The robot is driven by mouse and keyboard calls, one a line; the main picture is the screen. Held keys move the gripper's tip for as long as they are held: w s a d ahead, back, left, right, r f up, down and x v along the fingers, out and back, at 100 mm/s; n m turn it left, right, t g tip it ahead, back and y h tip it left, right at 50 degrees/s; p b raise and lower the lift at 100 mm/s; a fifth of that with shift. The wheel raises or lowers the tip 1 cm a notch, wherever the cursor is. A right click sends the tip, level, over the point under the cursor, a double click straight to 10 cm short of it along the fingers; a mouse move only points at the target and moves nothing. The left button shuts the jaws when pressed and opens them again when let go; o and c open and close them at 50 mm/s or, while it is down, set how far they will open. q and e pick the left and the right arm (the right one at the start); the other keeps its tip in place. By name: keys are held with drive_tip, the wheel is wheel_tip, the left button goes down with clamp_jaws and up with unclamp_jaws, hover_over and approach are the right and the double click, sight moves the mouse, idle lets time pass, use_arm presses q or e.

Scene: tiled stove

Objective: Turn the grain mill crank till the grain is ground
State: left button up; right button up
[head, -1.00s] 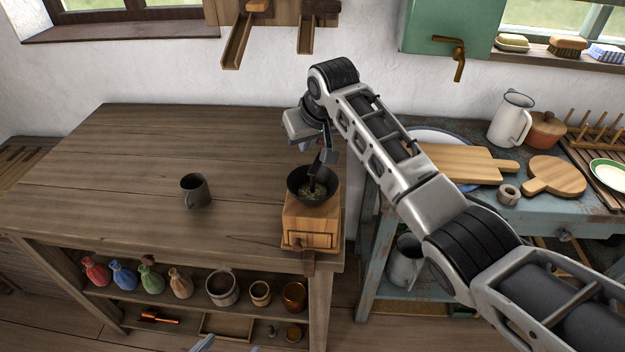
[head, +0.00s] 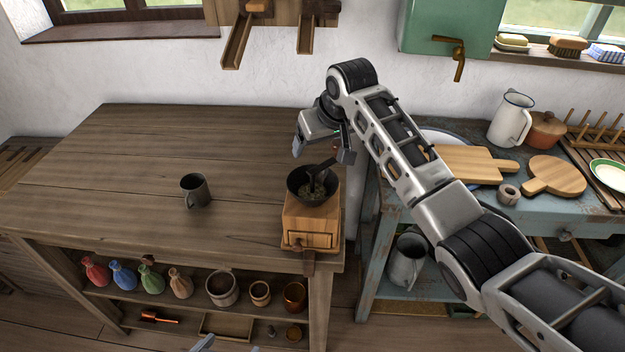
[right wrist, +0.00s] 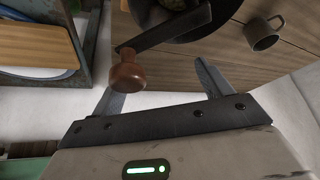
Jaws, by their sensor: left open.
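The grain mill (head: 310,219) is a wooden box with a small front drawer and a dark bowl-shaped hopper (head: 300,193), at the table's right end. Some grain (head: 317,192) shows inside the hopper. A dark crank arm (right wrist: 170,30) crosses over the hopper and ends in a brown wooden knob (right wrist: 126,72). My right gripper (head: 322,150) is above and behind the hopper. In the right wrist view its fingers (right wrist: 160,88) are spread, and the knob is near the left finger; contact cannot be told. Only the tips of my left gripper (head: 228,346) show at the bottom edge, open.
A grey mug (head: 195,190) stands left of the mill, with clear table around it. Colored bags and pots stand on the shelf below. A blue side table (head: 480,204) with cutting boards and a white pitcher (head: 510,118) is at right.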

drive_tip(key=shift+o, duration=0.8)
wheel_tip(320, 180, up, 7)
